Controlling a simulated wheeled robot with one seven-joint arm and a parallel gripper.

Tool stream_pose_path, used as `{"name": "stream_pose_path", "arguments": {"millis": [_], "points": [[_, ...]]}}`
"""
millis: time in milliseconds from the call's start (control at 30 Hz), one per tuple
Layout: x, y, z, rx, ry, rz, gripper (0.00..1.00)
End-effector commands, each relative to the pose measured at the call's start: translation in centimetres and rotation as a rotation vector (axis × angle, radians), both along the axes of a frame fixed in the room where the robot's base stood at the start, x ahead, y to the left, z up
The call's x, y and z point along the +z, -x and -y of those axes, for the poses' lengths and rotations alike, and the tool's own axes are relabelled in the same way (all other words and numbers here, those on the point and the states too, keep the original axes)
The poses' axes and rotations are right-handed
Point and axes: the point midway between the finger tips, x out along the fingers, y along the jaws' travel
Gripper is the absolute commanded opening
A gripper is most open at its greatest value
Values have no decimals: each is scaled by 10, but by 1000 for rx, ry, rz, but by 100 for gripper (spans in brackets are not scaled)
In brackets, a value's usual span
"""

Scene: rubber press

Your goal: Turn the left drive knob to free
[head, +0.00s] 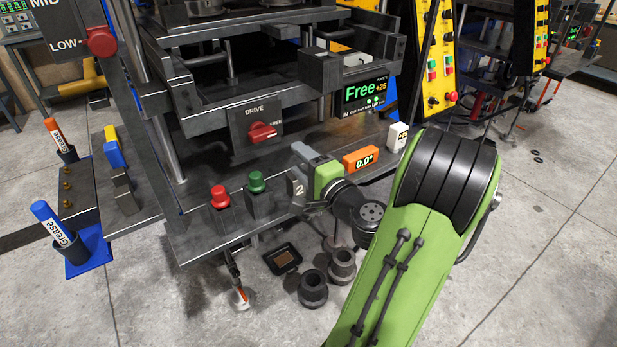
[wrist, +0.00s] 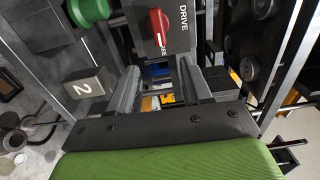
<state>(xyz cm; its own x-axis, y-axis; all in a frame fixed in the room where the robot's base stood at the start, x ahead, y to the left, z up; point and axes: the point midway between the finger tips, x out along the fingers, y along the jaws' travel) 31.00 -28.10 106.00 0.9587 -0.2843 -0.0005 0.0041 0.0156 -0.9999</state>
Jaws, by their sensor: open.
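The red drive knob (head: 262,132) is on a dark panel marked DRIVE on the front of the press. Its handle lies nearly level, one end close to the FREE label at its right. The display (head: 365,93) reads "Free +25" in green and orange. In the wrist view the red knob (wrist: 158,24) is at the top, beyond the fingertips, with one end towards the partly hidden FREE label. My gripper (head: 306,153) is in front of the press, right of and below the knob. In the wrist view its fingers (wrist: 158,80) are apart and empty, clear of the knob.
Red (head: 220,196) and green (head: 257,182) buttons stand on the press's front ledge, left of my gripper. A block marked 2 (head: 297,187) and an orange 0.0° readout (head: 361,159) are close to my gripper. Another red knob (head: 101,41) is by LOW at upper left.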

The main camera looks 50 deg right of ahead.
Motion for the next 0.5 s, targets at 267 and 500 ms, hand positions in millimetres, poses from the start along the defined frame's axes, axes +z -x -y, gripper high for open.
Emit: {"name": "stream_pose_path", "arguments": {"millis": [267, 500], "points": [[-5, 26, -8, 0, 4, 0, 49], [-2, 29, -9, 2, -2, -2, 49]]}}
